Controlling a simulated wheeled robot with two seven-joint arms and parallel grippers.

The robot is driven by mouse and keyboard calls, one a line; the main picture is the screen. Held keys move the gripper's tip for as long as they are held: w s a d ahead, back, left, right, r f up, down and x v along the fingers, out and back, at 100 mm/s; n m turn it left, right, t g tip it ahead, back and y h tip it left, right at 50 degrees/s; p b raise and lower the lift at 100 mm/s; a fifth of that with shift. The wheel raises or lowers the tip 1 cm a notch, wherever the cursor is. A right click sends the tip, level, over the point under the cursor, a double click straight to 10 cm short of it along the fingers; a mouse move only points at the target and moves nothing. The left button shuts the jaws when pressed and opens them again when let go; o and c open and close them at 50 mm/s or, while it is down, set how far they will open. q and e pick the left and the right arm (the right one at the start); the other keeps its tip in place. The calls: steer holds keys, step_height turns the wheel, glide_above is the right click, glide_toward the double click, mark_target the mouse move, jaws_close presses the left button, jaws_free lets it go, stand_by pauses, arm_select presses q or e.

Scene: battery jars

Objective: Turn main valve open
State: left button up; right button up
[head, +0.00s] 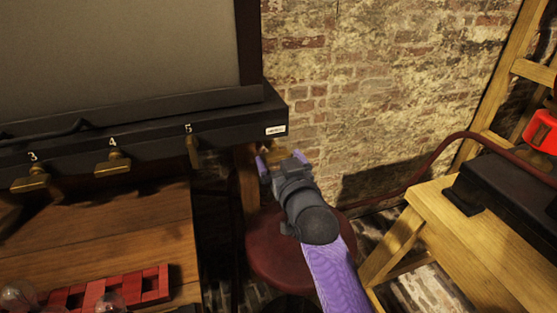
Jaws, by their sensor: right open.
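A black rail (150,138) carries brass taps marked 3, 4 and 5. A small white label (276,130), too small to read, sits at its right end. A brass-coloured part (274,147), perhaps the main valve's handle, shows dimly just under the label, and its turn position cannot be told. My right gripper (279,161), with purple fingertips, is open just below it. The fingertips are near this part; whether they touch it cannot be told. The gripper partly hides what lies behind it. My left gripper is out of view.
Tap 5 (194,151) hangs left of my gripper. A round dark red stool (268,265) stands below my right arm. A wooden bench (440,215) with a black box (505,205) is at right. A red rack (100,294) lies on the left table (120,225).

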steer(key=shift+b+x, duration=0.3)
steer(key=shift+x, duration=0.6)
steer(key=shift+w, duration=0.15)
steer(key=c, duration=1.1)
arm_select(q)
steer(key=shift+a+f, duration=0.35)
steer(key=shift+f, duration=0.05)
